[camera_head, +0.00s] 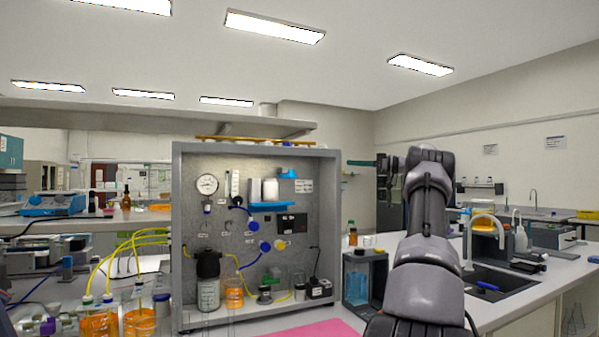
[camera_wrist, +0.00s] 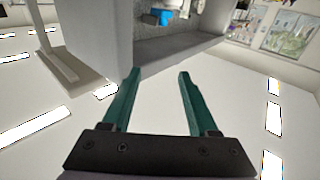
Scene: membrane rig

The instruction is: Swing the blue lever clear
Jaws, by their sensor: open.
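A blue part (camera_head: 288,173), which looks like the blue lever, sits at the upper right of the grey panel (camera_head: 222,185) in the head view. It is small there, and its exact angle is hard to tell. A blue piece beside a grey block, likely the same lever (camera_wrist: 162,14), shows at the top of the wrist view. My gripper (camera_wrist: 158,73) is open and empty, with its two teal fingers apart. In the head view my gripper (camera_head: 352,162) is just right of the panel's frame, at about the lever's height, and clear of the lever.
A blue shelf (camera_head: 273,207) with white bottles is below the lever. Blue round knobs (camera_head: 265,246) and a gauge (camera_head: 207,184) are on the panel. The panel's grey frame (camera_head: 328,215) stands between my gripper and the lever. A pink mat (camera_head: 312,329) lies in front.

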